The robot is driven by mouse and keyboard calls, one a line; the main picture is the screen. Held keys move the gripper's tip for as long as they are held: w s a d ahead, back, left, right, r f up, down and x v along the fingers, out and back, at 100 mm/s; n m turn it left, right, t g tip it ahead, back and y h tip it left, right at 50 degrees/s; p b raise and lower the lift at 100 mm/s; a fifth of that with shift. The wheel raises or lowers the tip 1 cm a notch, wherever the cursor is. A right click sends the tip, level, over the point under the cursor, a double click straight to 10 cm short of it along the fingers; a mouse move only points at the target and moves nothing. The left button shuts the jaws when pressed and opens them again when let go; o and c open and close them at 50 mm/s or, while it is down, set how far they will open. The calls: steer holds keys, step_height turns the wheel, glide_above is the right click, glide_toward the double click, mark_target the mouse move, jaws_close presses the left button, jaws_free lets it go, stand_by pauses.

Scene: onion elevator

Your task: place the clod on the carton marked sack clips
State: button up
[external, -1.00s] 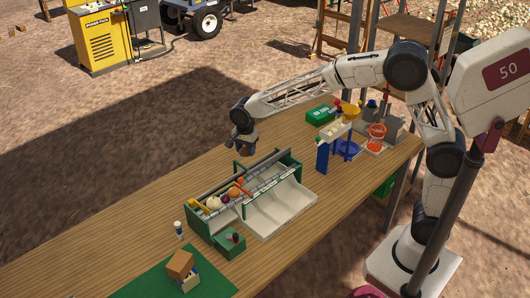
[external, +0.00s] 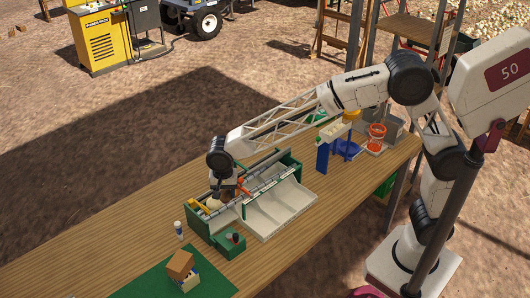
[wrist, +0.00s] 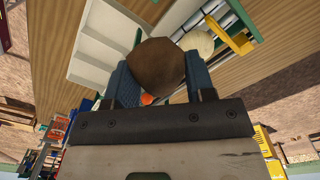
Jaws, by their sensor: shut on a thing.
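In the wrist view the clod (wrist: 157,62), a brown rounded lump, is held between the two blue fingers of my gripper (wrist: 160,82). In the external view my gripper (external: 224,192) is low over the left part of the green sorting tray (external: 203,228); the clod cannot be made out clearly there. No readable "sack clips" mark shows. A green box with a white label (external: 321,116) at the back is partly hidden by my arm.
A blue stand (external: 322,157) and orange basket (external: 376,136) are to the right. The table's left part is mostly clear.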

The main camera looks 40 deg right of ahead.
steer(key=s+a+n, duration=0.4)
steer(key=s+a, duration=0.8)
steer(key=s, duration=0.1)
steer(key=f, duration=0.5)
steer(key=shift+s+a, duration=0.2)
glide_above(180, 260)
steer(key=shift+a+f, duration=0.1)
steer(key=shift+f, duration=0.65)
steer(key=shift+f, duration=1.75)
steer(key=shift+f, duration=0.15)
